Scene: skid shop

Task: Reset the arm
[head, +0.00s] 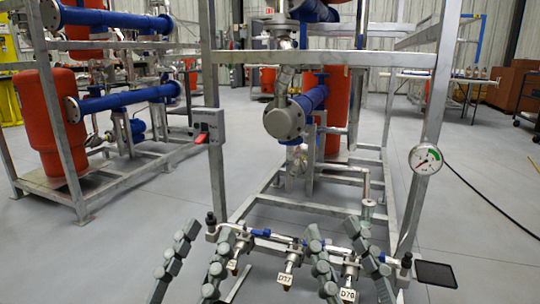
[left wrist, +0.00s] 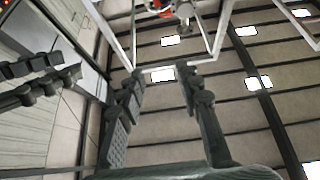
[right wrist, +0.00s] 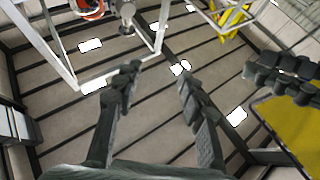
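My left gripper (head: 209,230) is low in the head view, in front of the skid's lower pipe. Its two grey jointed fingers point up and stand apart, with nothing between them. The left wrist view shows the same open fingers (left wrist: 160,75). My right gripper (head: 332,230) is beside it to the right, also pointing up, open and empty. Its parted fingers show in the right wrist view (right wrist: 157,75). The two grippers are apart from each other. Whether any finger touches the pipe or valves behind cannot be told.
A metal skid frame (head: 215,140) stands close ahead, with small blue-handled valves (head: 262,233), tags, a pressure gauge (head: 425,158) and a grey box with a red switch (head: 209,126). A red tank (head: 50,125) stands left. Open grey floor (head: 470,210) lies right, crossed by a black hose.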

